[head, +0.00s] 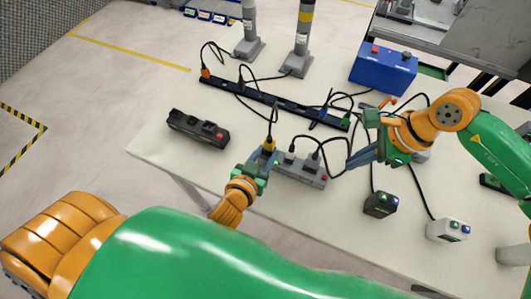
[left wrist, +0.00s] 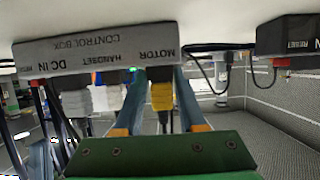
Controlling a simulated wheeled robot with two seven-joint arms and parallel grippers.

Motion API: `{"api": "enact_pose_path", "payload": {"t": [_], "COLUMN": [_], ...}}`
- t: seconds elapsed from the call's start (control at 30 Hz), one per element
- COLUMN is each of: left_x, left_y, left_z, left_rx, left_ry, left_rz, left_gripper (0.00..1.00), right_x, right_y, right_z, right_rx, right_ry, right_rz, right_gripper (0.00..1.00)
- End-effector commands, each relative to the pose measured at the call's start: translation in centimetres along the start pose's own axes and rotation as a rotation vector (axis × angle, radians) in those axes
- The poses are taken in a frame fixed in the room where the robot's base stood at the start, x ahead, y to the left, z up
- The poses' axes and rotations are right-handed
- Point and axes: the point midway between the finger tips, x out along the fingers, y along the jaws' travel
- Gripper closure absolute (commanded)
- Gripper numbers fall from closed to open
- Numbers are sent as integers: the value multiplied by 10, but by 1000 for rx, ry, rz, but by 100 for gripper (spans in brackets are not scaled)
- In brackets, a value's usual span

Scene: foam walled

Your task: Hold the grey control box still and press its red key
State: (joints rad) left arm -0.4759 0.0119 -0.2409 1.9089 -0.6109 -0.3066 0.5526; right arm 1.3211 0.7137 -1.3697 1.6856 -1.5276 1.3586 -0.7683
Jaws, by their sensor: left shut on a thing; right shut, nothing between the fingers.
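The grey control box (head: 303,171) lies on the table near its front edge, with its red key (head: 325,178) at the right end. In the left wrist view the box (left wrist: 90,52) appears upside down with its port labels showing. My left gripper (head: 264,156) is at the box's left end, its fingers on either side of the yellow plug (left wrist: 161,96) at the port marked MOTOR. My right gripper (head: 351,164) is shut and empty, above and to the right of the red key, apart from it.
A dark box with a red key (head: 199,129) lies to the left. A black power strip (head: 270,100) with cables lies behind. A blue box (head: 383,70) stands at the back right. Small black (head: 381,205) and white (head: 447,231) boxes lie at the right. Cables run near my right gripper.

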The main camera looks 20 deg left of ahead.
Motion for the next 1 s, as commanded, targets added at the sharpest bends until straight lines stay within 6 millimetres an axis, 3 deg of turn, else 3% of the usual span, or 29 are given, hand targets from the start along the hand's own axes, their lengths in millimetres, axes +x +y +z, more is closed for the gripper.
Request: {"api": "enact_pose_path", "payload": {"t": [0.53,0.63,0.73,0.83,1.0], "left_x": [0,0,0,0,0], "left_y": [0,0,0,0,0], "left_z": [0,0,0,0,0], "left_rx": [0,0,0,0,0], "left_ry": [-1,-1,-1,-1,-1], "left_rz": [0,0,0,0,0], "left_gripper": [100,100,100,100,100], "right_x": [0,2,3,-6,-47], "right_y": [0,2,7,14,17], "right_z": [0,12,46,94,168], "right_rx": [0,6,32,92,277], "right_ry": [-2,-54,-205,-430,-845], "right_rz": [0,1,8,21,68], "right_gripper": [100,100,100,100,100]}}
